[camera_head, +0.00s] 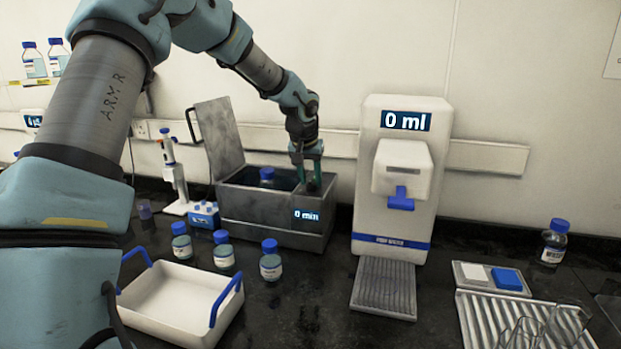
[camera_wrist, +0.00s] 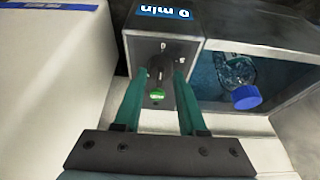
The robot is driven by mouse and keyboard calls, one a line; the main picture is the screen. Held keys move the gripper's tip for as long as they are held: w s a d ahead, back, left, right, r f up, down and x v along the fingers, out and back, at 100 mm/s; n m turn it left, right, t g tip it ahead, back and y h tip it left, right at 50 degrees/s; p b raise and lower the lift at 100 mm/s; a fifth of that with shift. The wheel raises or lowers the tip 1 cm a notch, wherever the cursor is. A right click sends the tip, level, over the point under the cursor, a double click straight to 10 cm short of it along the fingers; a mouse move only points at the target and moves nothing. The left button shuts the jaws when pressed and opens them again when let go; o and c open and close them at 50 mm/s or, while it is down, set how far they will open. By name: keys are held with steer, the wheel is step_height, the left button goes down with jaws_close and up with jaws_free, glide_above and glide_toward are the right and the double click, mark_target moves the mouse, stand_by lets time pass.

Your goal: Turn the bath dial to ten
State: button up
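The bath (camera_head: 265,215) is a grey metal box with its lid tilted open. Its display reads "0 min" in the head view, and it shows upside down in the wrist view (camera_wrist: 165,13). A blue-capped bottle (camera_wrist: 238,80) stands in the bath's water. In the head view my gripper (camera_head: 311,184) is over the bath's right end and hides the dial.
A white water dispenser (camera_head: 405,180) reading "0 ml" stands close right of the bath. Several blue-capped bottles (camera_head: 270,262) and a white tray with blue handles (camera_head: 180,295) are in front. A pipette stand (camera_head: 175,185) is left.

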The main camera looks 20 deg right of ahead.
jaws_close()
